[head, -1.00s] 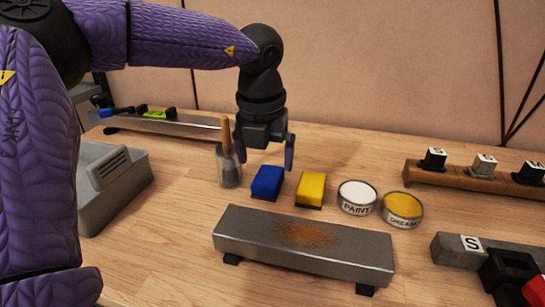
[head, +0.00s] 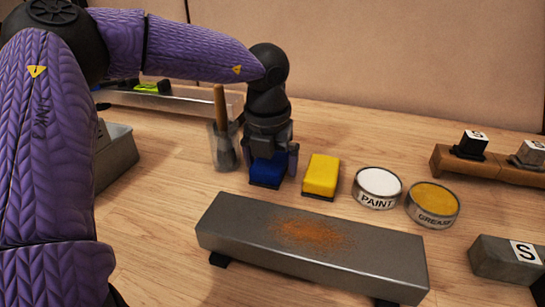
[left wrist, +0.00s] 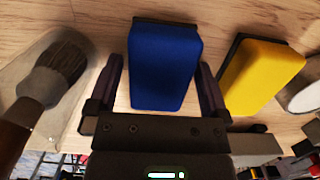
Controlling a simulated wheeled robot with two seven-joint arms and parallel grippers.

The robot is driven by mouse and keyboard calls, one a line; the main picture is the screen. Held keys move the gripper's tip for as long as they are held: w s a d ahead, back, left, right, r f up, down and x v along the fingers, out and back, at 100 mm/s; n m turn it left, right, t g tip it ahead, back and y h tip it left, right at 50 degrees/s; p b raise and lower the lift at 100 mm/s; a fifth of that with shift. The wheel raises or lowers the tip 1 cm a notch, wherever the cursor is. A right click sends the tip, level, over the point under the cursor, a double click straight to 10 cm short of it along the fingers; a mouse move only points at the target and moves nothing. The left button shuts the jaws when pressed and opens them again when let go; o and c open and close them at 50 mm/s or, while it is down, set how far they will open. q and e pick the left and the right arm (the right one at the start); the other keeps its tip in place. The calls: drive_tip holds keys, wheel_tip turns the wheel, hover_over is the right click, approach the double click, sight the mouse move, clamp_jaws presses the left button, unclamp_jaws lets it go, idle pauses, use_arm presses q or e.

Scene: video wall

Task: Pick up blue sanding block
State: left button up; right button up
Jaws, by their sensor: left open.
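The blue sanding block (head: 267,172) lies on the wooden table, behind the grey metal bar, and its top is partly hidden by my left gripper in the head view. My left gripper (head: 273,170) is lowered over it, pointing down, with its fingers apart. In the left wrist view the blue sanding block (left wrist: 164,66) lies between the two open fingers of my left gripper (left wrist: 160,88), with a small gap visible on each side. My right gripper is not in view.
A yellow block (head: 321,175) stands close on the right, then a paint tin (head: 377,187) and a grease tin (head: 432,203). A clear cup with a brush (head: 223,145) is close on the left. A rust-stained metal bar (head: 310,245) lies in front.

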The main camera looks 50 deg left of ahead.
use_arm(q)
drive_tip(key=shift+r, duration=0.1)
drive_tip(key=c, duration=1.1)
wheel_tip(320, 180, up, 10)
drive_tip(key=p, duration=0.4)
drive_tip(key=shift+r+p, duration=0.1)
drive_tip(key=shift+p, duration=0.25)
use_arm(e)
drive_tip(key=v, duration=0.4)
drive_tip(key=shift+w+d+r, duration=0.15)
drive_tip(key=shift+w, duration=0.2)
